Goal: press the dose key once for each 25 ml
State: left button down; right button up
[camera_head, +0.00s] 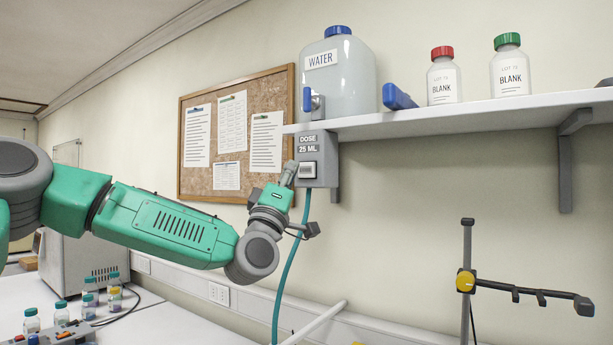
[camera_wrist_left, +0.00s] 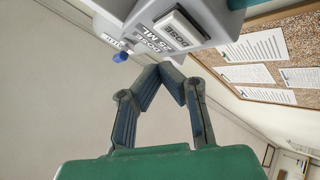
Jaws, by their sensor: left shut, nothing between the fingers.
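The grey dosing unit (camera_head: 316,147), marked DOSE 25 ML, hangs at the left end of the wall shelf. Its pale dose key (camera_head: 308,170) is on its front face; the key also shows in the left wrist view (camera_wrist_left: 180,28). My left gripper (camera_head: 290,172) is shut and empty, its fingertips just left of the key in the head view. In the wrist view the closed fingertips (camera_wrist_left: 160,68) lie below the key, with a visible gap in the picture; I cannot tell the depth. The WATER container (camera_head: 345,85) stands on the shelf above. My right gripper is not in view.
A teal hose (camera_head: 290,265) hangs below the unit. The shelf (camera_head: 450,118) holds a red-capped bottle (camera_head: 444,80), a green-capped bottle (camera_head: 510,70) and a blue object (camera_head: 398,97). A stand with a clamp arm (camera_head: 467,280) is at lower right. Small vials (camera_head: 90,300) stand at lower left.

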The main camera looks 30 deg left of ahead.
pick_arm(q)
jog(key=shift+s+a+b, duration=0.2)
jog(key=shift+s+b, duration=0.35)
jog(key=shift+s, duration=1.25)
jog(key=shift+f, duration=0.1)
